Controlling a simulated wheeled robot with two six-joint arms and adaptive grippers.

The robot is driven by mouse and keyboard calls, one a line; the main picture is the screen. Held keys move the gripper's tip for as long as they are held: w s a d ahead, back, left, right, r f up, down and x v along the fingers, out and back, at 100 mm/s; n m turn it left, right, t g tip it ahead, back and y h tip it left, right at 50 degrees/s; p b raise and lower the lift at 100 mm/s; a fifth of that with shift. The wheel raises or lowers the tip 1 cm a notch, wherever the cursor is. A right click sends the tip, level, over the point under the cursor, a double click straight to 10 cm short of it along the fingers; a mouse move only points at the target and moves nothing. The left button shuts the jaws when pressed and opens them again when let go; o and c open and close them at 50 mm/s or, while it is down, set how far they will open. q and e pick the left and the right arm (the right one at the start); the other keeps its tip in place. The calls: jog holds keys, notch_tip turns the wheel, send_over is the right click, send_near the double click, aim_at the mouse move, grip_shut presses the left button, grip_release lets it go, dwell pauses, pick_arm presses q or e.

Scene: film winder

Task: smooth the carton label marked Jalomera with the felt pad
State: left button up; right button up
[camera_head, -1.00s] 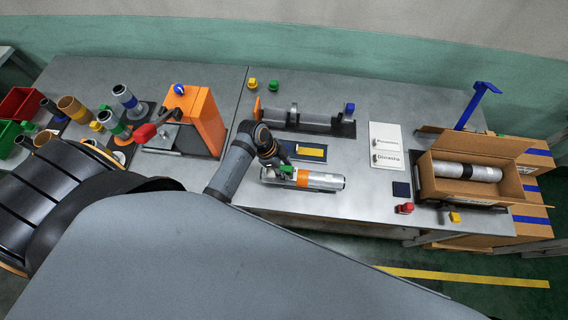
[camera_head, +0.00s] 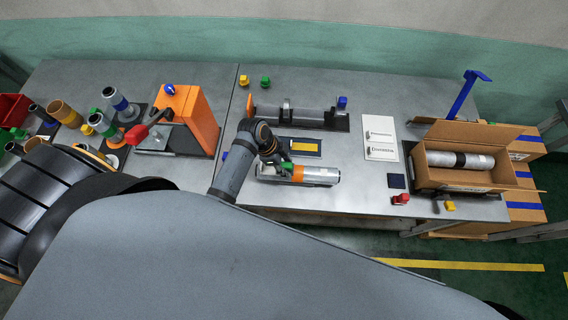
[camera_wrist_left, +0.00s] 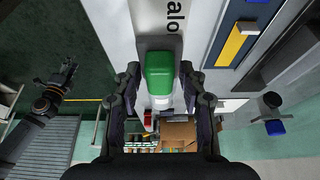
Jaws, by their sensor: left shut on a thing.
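My left gripper (camera_head: 284,164) is shut on a small green-topped block (camera_wrist_left: 160,75) with a white lower part. I cannot tell whether this is the felt pad. In the left wrist view the block is between both fingers, over a pale surface with the black letters "alo" (camera_wrist_left: 177,15); the rest of the word is cut off or hidden. I cannot tell whether block and surface touch.
Behind the roll lies a dark blue tray with a yellow bar (camera_head: 304,147). White cards (camera_head: 380,138) and an open carton (camera_head: 455,180) holding a roll are to the right. A red knob (camera_head: 400,199) stands near the front edge. An orange machine (camera_head: 200,120) stands left.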

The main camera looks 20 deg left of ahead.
pick_arm(q)
jog(key=shift+r, duration=3.55)
